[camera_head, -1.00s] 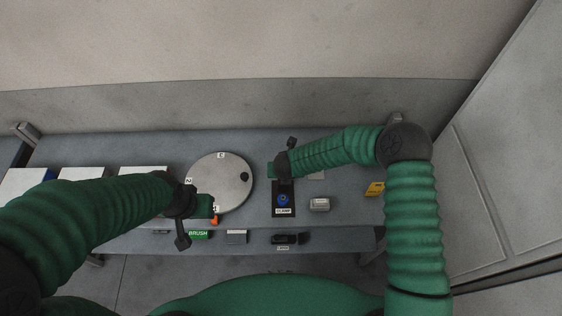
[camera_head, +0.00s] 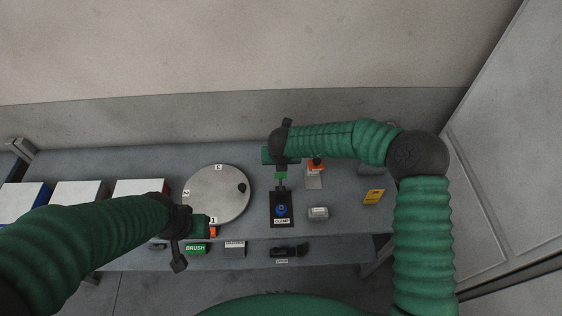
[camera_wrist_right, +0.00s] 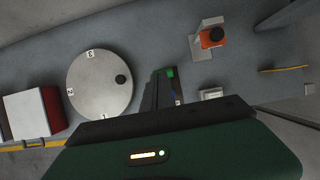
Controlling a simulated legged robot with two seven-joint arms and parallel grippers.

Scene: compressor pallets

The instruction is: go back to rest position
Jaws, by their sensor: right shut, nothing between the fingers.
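My right gripper (camera_head: 267,155) is above the back of the table, behind the clamp (camera_head: 281,208), apart from it. It is shut and empty; its fingers are hardly visible from above. The clamp is a black block with a blue round part and a green piece at its back; it also shows in the right wrist view (camera_wrist_right: 163,88). My left gripper (camera_head: 202,226) is over the table's front edge, near the "1" mark of the round grey disc (camera_head: 215,193). Its fingers are hidden from above, so I cannot tell its opening.
An orange-topped part on a light plate (camera_head: 314,178), a small grey block (camera_head: 318,213) and a yellow card (camera_head: 373,197) lie right of the clamp. Bins (camera_head: 80,192) stand at left.

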